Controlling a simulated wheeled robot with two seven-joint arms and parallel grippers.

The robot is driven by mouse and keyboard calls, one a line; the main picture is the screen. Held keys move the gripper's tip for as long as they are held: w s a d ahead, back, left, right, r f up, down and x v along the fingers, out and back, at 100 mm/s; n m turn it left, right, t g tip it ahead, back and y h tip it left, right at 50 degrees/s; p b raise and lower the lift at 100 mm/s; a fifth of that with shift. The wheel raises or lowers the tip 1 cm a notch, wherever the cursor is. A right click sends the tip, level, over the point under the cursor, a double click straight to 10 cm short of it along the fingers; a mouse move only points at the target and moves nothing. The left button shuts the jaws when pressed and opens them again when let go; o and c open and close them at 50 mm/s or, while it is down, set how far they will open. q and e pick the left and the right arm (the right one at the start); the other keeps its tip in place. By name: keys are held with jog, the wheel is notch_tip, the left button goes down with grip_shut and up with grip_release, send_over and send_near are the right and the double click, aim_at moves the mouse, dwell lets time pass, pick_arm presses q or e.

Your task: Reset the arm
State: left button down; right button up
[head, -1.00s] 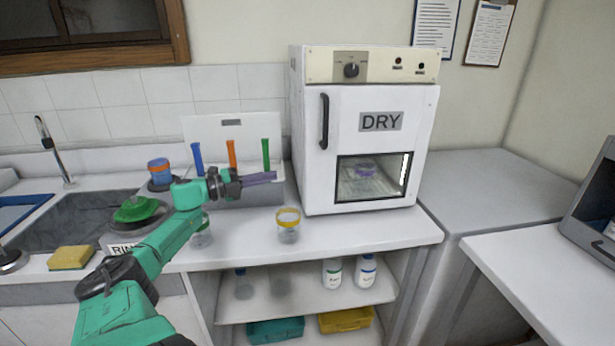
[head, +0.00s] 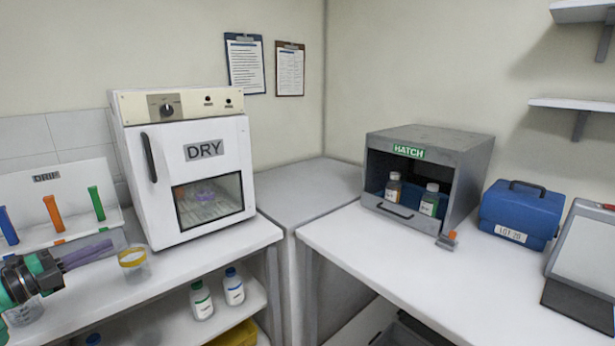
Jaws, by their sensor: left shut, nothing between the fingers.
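My left gripper (head: 85,254) is at the left edge of the head view, over the left counter. Its purple-grey fingers are shut with nothing between them and point right. It is in front of the drip rack (head: 84,222) and left of the yellow-rimmed jar (head: 133,264). A clear jar (head: 24,312) stands below the gripper and is partly hidden by it. Most of my left arm is out of the picture. My right gripper is not in view.
The DRY oven (head: 190,214) stands shut on the left counter. The grey HATCH box (head: 468,190) is open on the right counter, with two bottles (head: 393,187) inside. A blue case (head: 519,213) and a tilted panel (head: 585,255) stand farther right. The right counter's front is clear.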

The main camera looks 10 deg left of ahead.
pick_arm(q)
jog(key=w+d+f+n+g+y, duration=0.15)
jog(key=d+f+n+y, duration=0.25)
jog(key=d+f+n, duration=0.55)
jog(key=d+f+n+g+y, duration=0.2)
jog(key=d+f+n+y, duration=0.2)
jog(key=f, duration=1)
jog(key=s+d+f+n+g, duration=0.45)
jog(key=s+d, duration=0.25)
jog(key=d, duration=0.4)
jog(key=s+d+r+n+g+h, duration=0.25)
jog(key=s+d+g, duration=0.25)
jog(key=s+d, duration=0.6)
notch_tip(320, 180, down, 26)
jog(key=s+f+g, duration=0.1)
jog(key=s+g, duration=0.1)
jog(key=s, duration=0.1)
jog(key=s+a+f+m+g, duration=0.1)
jog(key=s+a+f, duration=0.1)
jog(key=s+f, duration=0.9)
jog(key=s, duration=0.4)
jog(key=shift+f, duration=0.25)
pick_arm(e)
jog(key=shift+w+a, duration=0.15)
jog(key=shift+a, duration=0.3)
